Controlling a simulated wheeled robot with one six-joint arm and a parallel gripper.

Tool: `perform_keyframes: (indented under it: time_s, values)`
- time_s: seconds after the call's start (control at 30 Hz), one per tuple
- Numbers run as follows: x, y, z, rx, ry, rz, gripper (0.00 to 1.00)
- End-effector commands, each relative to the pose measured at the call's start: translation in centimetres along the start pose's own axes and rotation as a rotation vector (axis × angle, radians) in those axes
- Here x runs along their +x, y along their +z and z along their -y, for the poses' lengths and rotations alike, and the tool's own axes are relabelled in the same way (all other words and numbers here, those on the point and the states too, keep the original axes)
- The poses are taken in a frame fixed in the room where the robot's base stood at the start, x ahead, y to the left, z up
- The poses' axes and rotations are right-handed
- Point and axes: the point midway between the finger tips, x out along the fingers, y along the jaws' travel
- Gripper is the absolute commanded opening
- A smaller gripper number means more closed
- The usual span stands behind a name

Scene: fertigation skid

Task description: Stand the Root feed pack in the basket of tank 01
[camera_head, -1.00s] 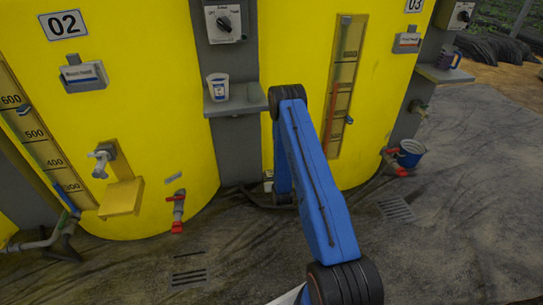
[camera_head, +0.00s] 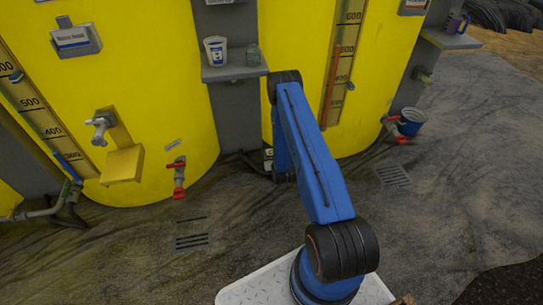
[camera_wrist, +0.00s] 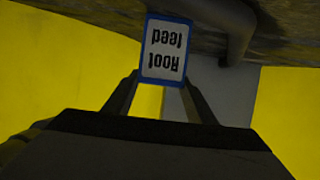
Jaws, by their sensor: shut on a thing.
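The Root feed pack (camera_wrist: 166,48) is a small white pack with a blue border and dark lettering, upside down in the wrist view. My gripper (camera_wrist: 162,82) is shut on it, with a dark finger at each side of its near end. A yellow sliver at the far left of the head view carries no readable number.
Two big yellow tanks (camera_head: 160,110) fill the back, with grey labelled holders (camera_head: 76,38). A grey shelf between them bears a white cup (camera_head: 216,50). Taps, red-handled valves (camera_head: 178,178) and a blue bucket (camera_head: 410,121) stand out low.

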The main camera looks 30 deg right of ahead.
Motion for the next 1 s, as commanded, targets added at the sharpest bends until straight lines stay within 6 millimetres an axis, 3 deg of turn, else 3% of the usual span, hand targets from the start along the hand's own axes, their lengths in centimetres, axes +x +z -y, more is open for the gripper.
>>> perform_keyframes:
  time_s: [0.23, 0.27, 0.33, 0.73, 1.0]
  values:
    - [0.1, 0.1, 0.0, 0.0, 0.0, -0.001, 0.13]
    - [0.1, 0.2, 0.0, 0.0, 0.0, 0.0, 0.53]
    - [0.1, 0.1, 0.0, 0.0, 0.0, 0.0, 0.69]
    - [-0.2, -0.1, 0.0, 0.0, 0.0, 0.0, 0.69]
    - [-4.5, 0.0, 0.0, 0.0, 0.0, 0.002, 0.69]
